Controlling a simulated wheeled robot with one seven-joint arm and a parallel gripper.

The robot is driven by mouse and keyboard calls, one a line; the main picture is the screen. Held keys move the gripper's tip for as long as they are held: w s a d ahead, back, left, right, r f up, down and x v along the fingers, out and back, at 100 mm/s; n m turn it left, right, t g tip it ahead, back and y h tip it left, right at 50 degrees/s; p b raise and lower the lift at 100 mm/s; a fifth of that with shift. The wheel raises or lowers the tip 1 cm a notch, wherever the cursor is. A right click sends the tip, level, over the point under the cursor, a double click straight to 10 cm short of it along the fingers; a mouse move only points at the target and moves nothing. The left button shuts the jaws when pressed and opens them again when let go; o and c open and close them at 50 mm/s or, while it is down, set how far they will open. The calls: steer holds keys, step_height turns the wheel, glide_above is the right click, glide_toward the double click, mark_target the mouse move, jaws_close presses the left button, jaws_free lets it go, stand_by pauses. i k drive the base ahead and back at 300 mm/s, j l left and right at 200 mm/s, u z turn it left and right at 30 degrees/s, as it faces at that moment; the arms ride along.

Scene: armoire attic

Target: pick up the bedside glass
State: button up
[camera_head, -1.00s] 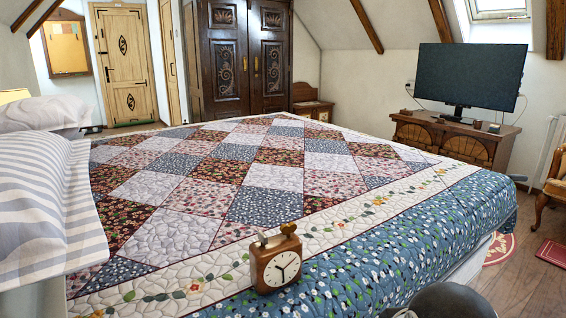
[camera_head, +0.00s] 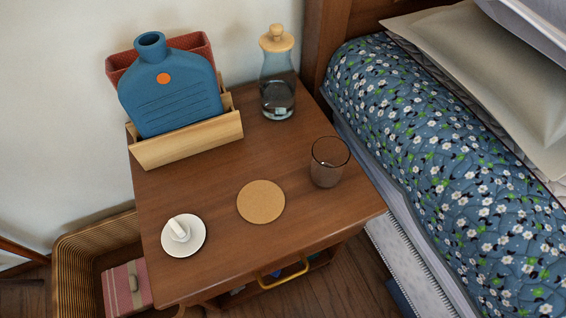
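The bedside glass (camera_head: 327,163) is a clear, dark-tinted tumbler. It stands upright on the wooden nightstand (camera_head: 215,195), near its right edge on the bed side. It looks empty. A round cork coaster (camera_head: 261,202) lies to its left and a little nearer, apart from the glass. My gripper is not in view, so its state does not show.
A stoppered carafe (camera_head: 278,80) stands behind the glass. A wooden holder (camera_head: 190,140) with a blue hot-water bottle (camera_head: 170,88) is at the back left. A white saucer (camera_head: 190,245) is at front left. The bed (camera_head: 450,170) borders the right; a wicker basket (camera_head: 85,240) is at left.

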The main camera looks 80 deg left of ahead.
mark_target(330, 157)
steer(key=u, duration=2.8)
steer(key=k+j+u, duration=0.1)
steer(key=k+j, duration=0.3)
steer(key=j, duration=0.25)
steer(key=u, duration=0.05)
